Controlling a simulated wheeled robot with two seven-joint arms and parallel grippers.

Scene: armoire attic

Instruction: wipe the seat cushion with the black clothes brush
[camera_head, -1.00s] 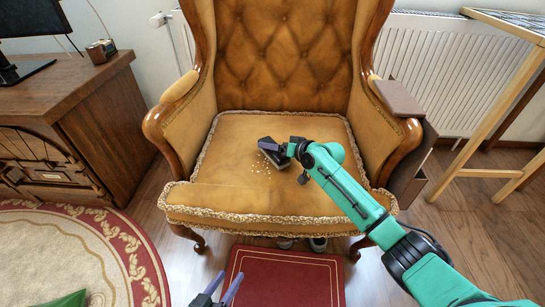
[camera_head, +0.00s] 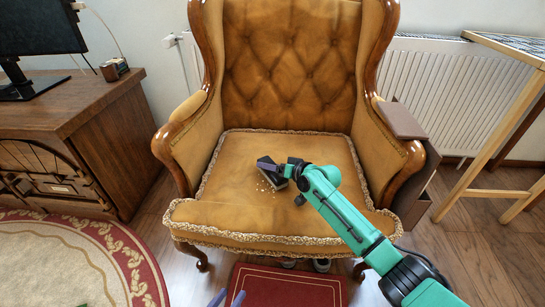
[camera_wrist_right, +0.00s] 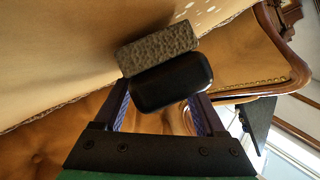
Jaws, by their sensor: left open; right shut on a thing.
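The tan seat cushion (camera_head: 235,160) of the wing armchair has a braided edge. Pale crumbs (camera_head: 264,187) lie in a small patch near its middle; pale specks (camera_wrist_right: 208,10) also show at the top of the wrist view. My right gripper (camera_head: 289,168) is shut on the black clothes brush (camera_head: 270,173). In the wrist view the brush's black body (camera_wrist_right: 172,82) is between the fingers, and its grey bristle block (camera_wrist_right: 158,48) faces the cushion. Bristle contact is hard to tell. My left gripper (camera_head: 228,299) is open and empty at the bottom edge, mostly cut off.
Wooden armrests flank the seat, with a brown tray-like panel (camera_head: 402,119) on the right one. A red footstool (camera_head: 285,287) is in front. A desk with a monitor (camera_head: 40,40) stands left, a wooden-legged table (camera_head: 503,130) right. A radiator (camera_head: 450,85) is behind.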

